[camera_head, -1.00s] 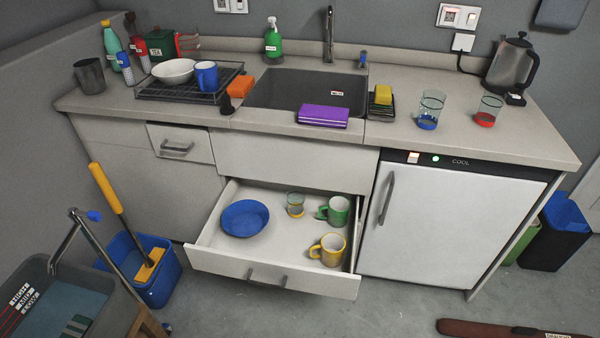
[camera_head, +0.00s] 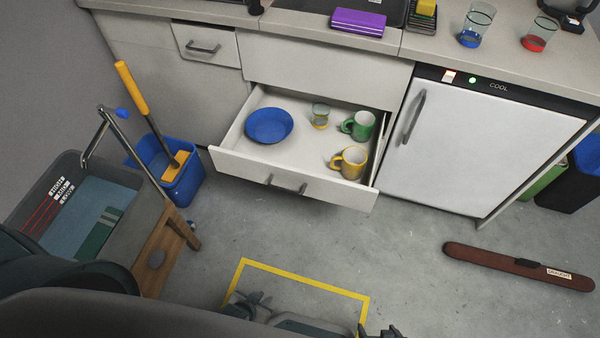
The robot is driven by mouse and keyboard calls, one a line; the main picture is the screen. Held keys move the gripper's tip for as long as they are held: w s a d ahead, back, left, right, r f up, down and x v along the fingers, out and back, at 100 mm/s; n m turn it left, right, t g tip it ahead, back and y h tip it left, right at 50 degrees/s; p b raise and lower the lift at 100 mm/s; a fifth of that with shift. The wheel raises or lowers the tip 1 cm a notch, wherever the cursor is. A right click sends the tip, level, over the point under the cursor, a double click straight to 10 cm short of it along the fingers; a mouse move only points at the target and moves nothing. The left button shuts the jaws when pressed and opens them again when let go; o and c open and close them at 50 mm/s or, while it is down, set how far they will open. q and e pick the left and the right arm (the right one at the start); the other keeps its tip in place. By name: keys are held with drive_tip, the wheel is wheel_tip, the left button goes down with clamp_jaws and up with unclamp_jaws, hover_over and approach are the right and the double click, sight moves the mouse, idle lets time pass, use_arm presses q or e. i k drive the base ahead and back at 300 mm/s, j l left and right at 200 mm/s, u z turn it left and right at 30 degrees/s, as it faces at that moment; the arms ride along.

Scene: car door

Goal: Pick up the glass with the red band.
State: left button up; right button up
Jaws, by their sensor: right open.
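The glass with the red band (camera_head: 538,36) is clear, with red around its bottom. It stands upright on the counter at the top right. A similar glass with a blue bottom (camera_head: 475,27) stands to its left. A small glass with a yellow band (camera_head: 320,117) stands in the open drawer. My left gripper (camera_head: 256,299) shows dark and small at the bottom edge, low over the floor; its jaws are unclear. My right gripper (camera_head: 380,331) is open at the bottom edge, partly cut off. Both are far from the red-banded glass.
A fridge (camera_head: 470,140) stands below the glasses. A blue bucket (camera_head: 180,185) and cart are left.

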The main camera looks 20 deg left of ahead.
sight(548, 21)
drive_tip(key=i+l+z, duration=0.35)
drive_tip(key=l, duration=0.15)
drive_tip(key=i+l+z, duration=0.75)
drive_tip(key=k+l, duration=0.05)
